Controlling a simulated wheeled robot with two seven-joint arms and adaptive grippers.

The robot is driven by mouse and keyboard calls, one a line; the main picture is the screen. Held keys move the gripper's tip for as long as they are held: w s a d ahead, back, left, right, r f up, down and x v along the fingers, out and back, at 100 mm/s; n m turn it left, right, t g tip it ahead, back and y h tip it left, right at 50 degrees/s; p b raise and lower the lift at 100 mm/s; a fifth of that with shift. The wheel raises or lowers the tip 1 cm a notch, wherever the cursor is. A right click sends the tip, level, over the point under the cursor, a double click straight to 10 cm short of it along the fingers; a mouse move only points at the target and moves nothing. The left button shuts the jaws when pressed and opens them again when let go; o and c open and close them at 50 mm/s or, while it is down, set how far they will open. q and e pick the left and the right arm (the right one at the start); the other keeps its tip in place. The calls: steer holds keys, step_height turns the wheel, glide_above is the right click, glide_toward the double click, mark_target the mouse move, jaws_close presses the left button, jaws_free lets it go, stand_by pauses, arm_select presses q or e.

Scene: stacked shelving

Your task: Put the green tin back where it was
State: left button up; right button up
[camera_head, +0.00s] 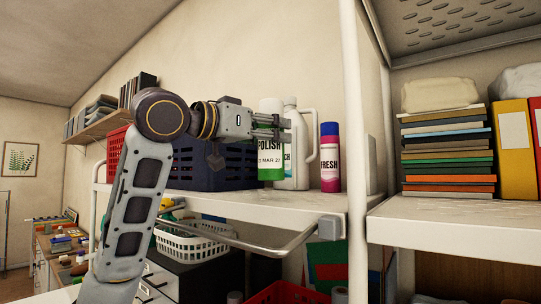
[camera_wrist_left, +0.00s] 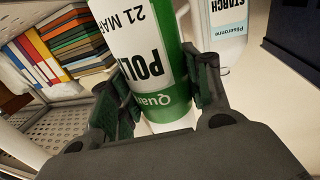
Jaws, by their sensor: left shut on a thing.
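The green tin (camera_head: 271,171) has a white label reading POLISH and 21 MAR. It is upright at the upper shelf, left of a white STARCH jug (camera_head: 300,150). My left gripper (camera_head: 270,127) reaches in from the left and is shut on the tin's side. In the left wrist view the tin (camera_wrist_left: 145,45) sits between both fingers, and the jug (camera_wrist_left: 230,25) is beside it. I cannot tell whether the tin's base touches the shelf. My right gripper is not in view.
The white shelf board (camera_head: 270,200) also holds a dark blue basket (camera_head: 215,170) left of the tin and a purple and red FRESH can (camera_head: 330,160) right of the jug. A white post (camera_head: 355,130) stands farther right. A white basket (camera_head: 190,245) is below.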

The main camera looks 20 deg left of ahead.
mark_target(261, 148)
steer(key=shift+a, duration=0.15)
arm_select(q)
steer(key=shift+f, duration=0.2)
steer(key=shift+f+b, duration=1.25)
steer(key=shift+b, duration=0.1)
steer(key=shift+f, duration=0.35)
steer(key=shift+b, duration=0.3)
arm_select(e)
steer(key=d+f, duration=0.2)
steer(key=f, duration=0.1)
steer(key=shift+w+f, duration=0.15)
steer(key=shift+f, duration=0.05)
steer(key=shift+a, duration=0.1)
